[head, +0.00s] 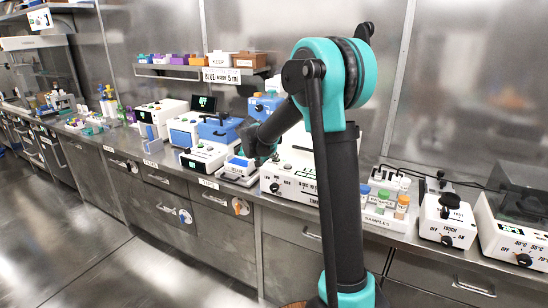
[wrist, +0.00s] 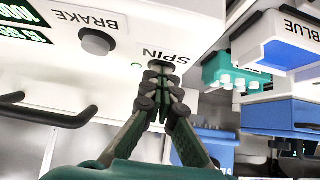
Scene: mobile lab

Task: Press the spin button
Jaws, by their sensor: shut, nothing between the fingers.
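In the wrist view the text shows upside down. A white device panel (wrist: 190,22) carries the label SPIN. Just by that label is a dark round spin button (wrist: 160,64), partly covered by my fingertips. My gripper (wrist: 162,86) is shut and empty, its tips in line with the button. I cannot tell whether they touch it. In the head view my gripper (head: 258,150) is over the bench among white and blue devices, dark and small, and the spin button cannot be made out there.
A grey button labelled BRAKE (wrist: 97,41) sits on the same panel, beside green displays. A dark bar handle (wrist: 60,117) juts out on the left. Teal and blue racks (wrist: 237,72) stand close on the right. The sample rack (head: 376,216) is right of my arm.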

